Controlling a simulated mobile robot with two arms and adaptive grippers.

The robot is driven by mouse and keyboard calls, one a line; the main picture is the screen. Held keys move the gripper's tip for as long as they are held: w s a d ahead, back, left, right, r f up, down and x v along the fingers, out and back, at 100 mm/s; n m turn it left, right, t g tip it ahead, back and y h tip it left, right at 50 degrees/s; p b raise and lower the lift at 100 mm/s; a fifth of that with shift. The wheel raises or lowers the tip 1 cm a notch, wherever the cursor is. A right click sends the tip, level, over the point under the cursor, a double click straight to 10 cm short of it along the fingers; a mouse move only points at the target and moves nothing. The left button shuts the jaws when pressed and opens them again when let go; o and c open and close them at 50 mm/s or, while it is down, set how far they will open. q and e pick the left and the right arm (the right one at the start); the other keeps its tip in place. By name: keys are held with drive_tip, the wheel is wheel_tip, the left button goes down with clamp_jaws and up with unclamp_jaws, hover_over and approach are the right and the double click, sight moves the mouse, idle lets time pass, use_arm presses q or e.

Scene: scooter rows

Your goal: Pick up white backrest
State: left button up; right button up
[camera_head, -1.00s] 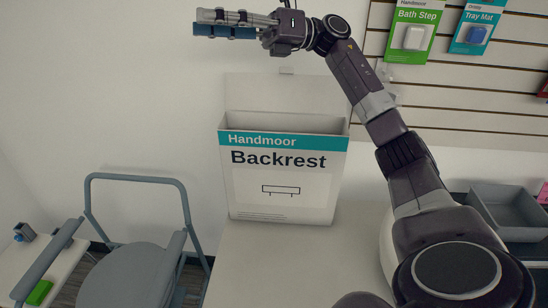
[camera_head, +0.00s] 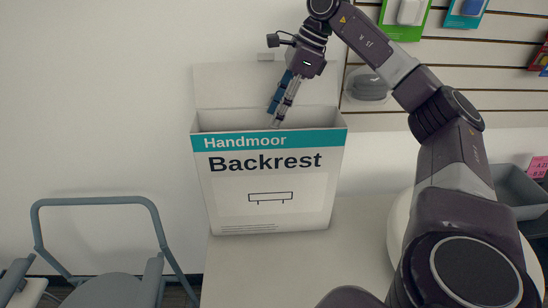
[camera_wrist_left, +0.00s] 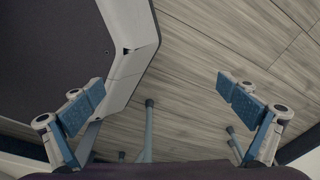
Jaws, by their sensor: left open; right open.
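A tall open-topped box (camera_head: 232,205) labelled "Handmoor Backrest" stands upright on a white counter in the head view. Its back flap (camera_head: 225,85) stands up behind the opening. The white backrest itself does not show; the inside of the box is hidden below its front edge. My right gripper (camera_head: 278,122) points down at the box mouth, its fingertips at the opening. It is open with no object seen between the fingers. My left gripper (camera_wrist_left: 160,105) shows in the left wrist view, open and empty with its fingers wide apart above the floor.
A grey chair frame with armrests (camera_head: 98,202) stands left of the counter (camera_head: 280,270). A grey bin (camera_head: 518,190) sits at the right. A slatted wall with hanging packs (camera_head: 405,18) is behind my right arm. The counter in front of the box is clear.

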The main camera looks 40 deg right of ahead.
drive_tip(key=x, duration=0.5)
drive_tip(key=shift+s+d+f, duration=0.1)
drive_tip(key=shift+s+f, duration=0.2)
drive_tip(key=shift+f, duration=0.1)
drive_tip(key=x, duration=0.6)
drive_tip(key=shift+w+f, duration=0.15)
drive_tip(key=shift+f, duration=0.1)
use_arm(q)
drive_tip(key=shift+s, duration=1.15)
use_arm(e)
drive_tip(key=shift+f, duration=0.25)
clamp_jaws()
drive_tip(key=shift+r, duration=0.1)
